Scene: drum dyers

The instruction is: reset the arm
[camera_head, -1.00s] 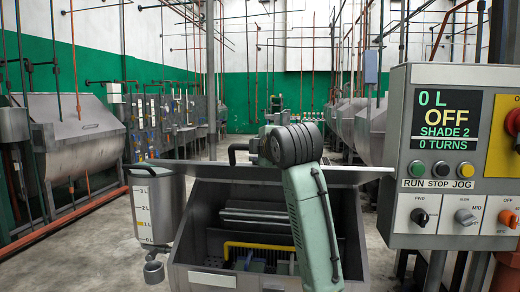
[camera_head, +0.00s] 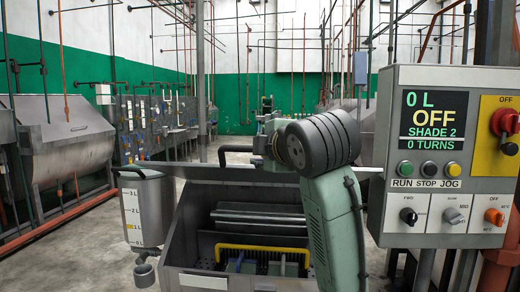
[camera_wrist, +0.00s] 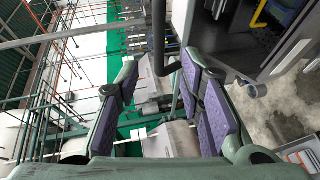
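My arm (camera_head: 330,205) rises in front of the open grey dye tank and bends at a dark ribbed joint; it hides part of the tank's right side. In the wrist view my gripper (camera_wrist: 160,78) has its two purple-padded fingers spread apart, with nothing between them. In the head view the fingers cannot be made out clearly behind the arm. The grey tank (camera_head: 195,280) stands open, with a yellow bar (camera_head: 262,247) inside. The control panel (camera_head: 385,150) at the right reads 0 L, OFF, SHADE 2, 0 TURNS.
A graduated measuring vessel (camera_head: 145,215) hangs at the tank's left. A red rotary switch (camera_head: 504,122) sits on the panel's yellow plate. Large steel drums (camera_head: 60,140) line the left wall. The concrete aisle floor (camera_head: 90,250) is clear.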

